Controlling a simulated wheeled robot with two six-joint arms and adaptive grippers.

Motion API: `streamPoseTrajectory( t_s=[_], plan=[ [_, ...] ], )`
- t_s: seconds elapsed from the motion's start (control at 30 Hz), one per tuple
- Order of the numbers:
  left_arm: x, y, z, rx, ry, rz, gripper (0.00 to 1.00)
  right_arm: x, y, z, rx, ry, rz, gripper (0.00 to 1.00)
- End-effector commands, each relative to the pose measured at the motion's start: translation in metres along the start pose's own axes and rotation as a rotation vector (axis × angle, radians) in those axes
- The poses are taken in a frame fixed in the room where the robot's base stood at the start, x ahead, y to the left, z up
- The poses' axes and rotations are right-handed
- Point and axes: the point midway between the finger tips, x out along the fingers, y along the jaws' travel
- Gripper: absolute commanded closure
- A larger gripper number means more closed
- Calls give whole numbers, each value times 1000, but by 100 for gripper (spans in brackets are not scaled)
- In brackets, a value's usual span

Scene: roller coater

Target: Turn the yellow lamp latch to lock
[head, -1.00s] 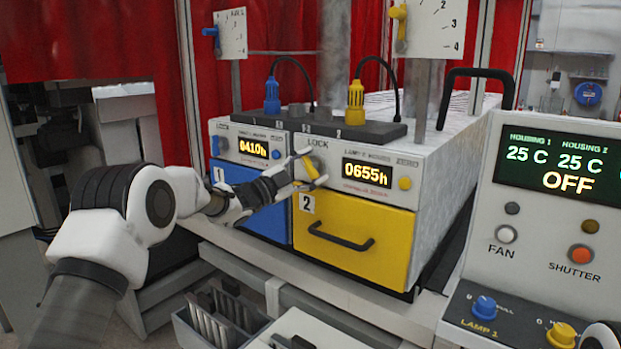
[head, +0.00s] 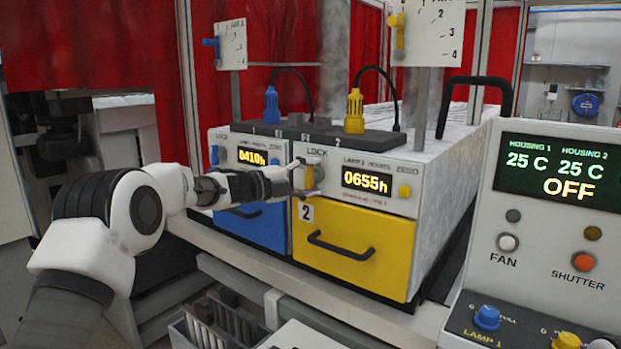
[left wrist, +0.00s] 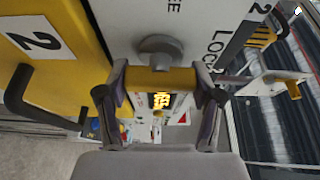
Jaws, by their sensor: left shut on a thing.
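The yellow lamp latch (head: 309,177) is on the front panel of the lamp 2 housing, under the word LOCK and left of the 0655h display. Its handle looks roughly upright in the head view. My left gripper (head: 301,178) is at the latch, reaching in from the left and partly covering it. In the left wrist view the yellow latch bar (left wrist: 160,77) lies across between the two fingers of my left gripper (left wrist: 160,94), which is shut on it. A round grey pivot (left wrist: 160,48) shows beside the bar. My right gripper is not visible.
The yellow drawer (head: 350,246) with a black handle is below the latch, and the blue drawer (head: 262,228) is to its left. A control console (head: 560,215) reading OFF stands at the right. A bin (head: 215,322) of plates is below, in front.

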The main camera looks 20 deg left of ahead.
Motion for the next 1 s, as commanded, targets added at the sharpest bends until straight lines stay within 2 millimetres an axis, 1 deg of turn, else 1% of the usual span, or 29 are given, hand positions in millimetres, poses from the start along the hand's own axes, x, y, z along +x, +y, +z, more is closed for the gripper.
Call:
streamPoseTrajectory(
  t_s=[0.43,0.47,0.5,0.53,0.87,0.97,1.0],
  plan=[
    [0,2,-1,12,1,8,69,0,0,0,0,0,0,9],
    [0,2,-1,12,1,8,27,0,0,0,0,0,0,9],
    [0,2,-1,12,1,8,13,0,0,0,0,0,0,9],
    [0,2,-1,11,1,8,8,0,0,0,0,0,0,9],
    [-1,1,0,11,0,6,8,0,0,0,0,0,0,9],
    [-9,0,0,9,-1,5,8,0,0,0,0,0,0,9],
    [-15,0,1,10,-1,5,8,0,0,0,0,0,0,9]
  ],
)
